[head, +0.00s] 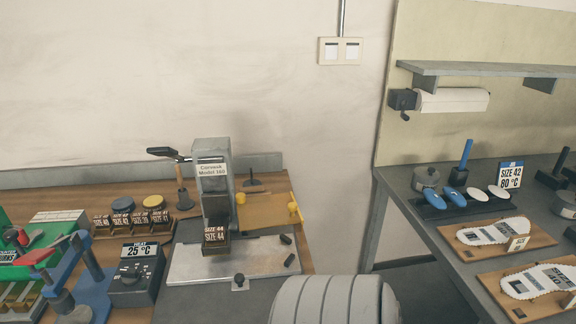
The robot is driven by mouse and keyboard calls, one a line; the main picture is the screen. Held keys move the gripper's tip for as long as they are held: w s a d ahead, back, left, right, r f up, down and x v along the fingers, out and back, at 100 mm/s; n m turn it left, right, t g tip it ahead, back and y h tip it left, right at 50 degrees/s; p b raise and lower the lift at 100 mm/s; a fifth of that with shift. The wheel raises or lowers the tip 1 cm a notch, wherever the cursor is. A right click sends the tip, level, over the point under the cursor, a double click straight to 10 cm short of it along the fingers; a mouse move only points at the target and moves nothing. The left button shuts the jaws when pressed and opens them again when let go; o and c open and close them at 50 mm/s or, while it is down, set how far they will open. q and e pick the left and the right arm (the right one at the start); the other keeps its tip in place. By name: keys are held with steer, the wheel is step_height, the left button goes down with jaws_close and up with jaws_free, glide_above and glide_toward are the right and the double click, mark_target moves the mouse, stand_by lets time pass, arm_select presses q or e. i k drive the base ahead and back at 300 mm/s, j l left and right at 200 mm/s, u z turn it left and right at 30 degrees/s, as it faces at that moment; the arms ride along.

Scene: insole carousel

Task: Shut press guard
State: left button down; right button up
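The press (212,170) is a grey upright machine with a model label, standing on a metal base plate (190,262) on the wooden bench. A black lever sticks out to its upper left. A block labelled size 44 (215,236) sits at its front. The front of the press is uncovered, so the guard looks open. Neither of my grippers is in view.
Left of the press are a black temperature box (136,280), labelled size blocks (130,222) and a blue hand-lever tool (88,275). A grey ribbed rounded shape fills the bottom middle. A grey table (425,235) with insoles stands at right, across a gap.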

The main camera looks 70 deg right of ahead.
mark_target(258, 212)
steer(key=z, duration=2.2)
